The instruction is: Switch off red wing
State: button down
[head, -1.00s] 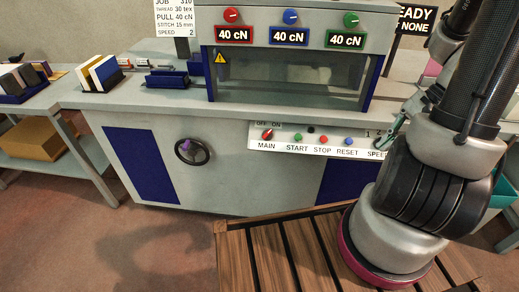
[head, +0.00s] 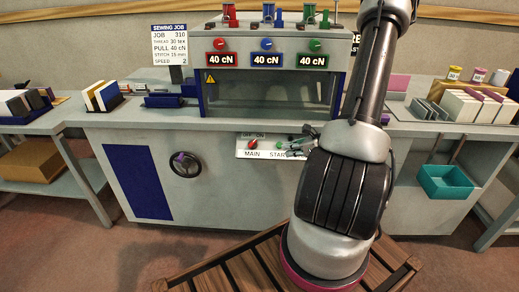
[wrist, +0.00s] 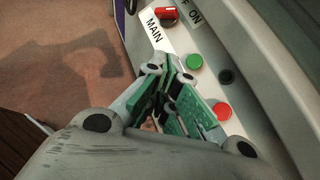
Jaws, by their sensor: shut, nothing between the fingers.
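The red wing knob of the MAIN switch (head: 252,144) is on the white control strip on the machine's front. It also shows at the top of the wrist view (wrist: 167,11), beside the OFF and ON lettering. I cannot tell for sure which mark it points to. My gripper (head: 283,148) is in front of the strip, right of the knob. In the wrist view my gripper (wrist: 172,66) is shut and empty, with its green-padded fingers close to the green START button (wrist: 194,61). The knob is apart from the fingers. My arm hides the right part of the strip.
A red button (wrist: 222,111) and a dark round part (wrist: 227,76) sit near the fingers. Above are red, blue and green dials over displays reading 40 cN (head: 267,60). A handwheel (head: 185,164) is left of the strip; a teal bin (head: 445,182) hangs at the right.

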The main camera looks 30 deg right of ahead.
aim_at(257, 145)
jog(key=x, duration=1)
jog(key=shift+a, duration=0.1)
jog(key=w, duration=0.1)
jog(key=w+a+r, duration=0.1)
jog(key=shift+w+r, duration=0.2)
jog(key=shift+w, duration=0.2)
jog(key=shift+w+a+r, duration=0.15)
jog(key=shift+w, duration=0.15)
jog(key=shift+w+d+r+n+g+y, duration=0.2)
jog(key=shift+n+g, duration=0.3)
jog(key=shift+n, duration=0.2)
jog(key=shift+w+d+r+n+g+y, duration=0.1)
jog(key=shift+d+r+n+g, duration=0.1)
jog(key=shift+n+g, duration=0.4)
jog(key=shift+w+r+n+g, duration=0.2)
jog(key=shift+n+g, duration=0.2)
jog(key=shift+n, duration=0.2)
jog(key=shift+d, duration=0.15)
jog(key=shift+w+r, duration=0.2)
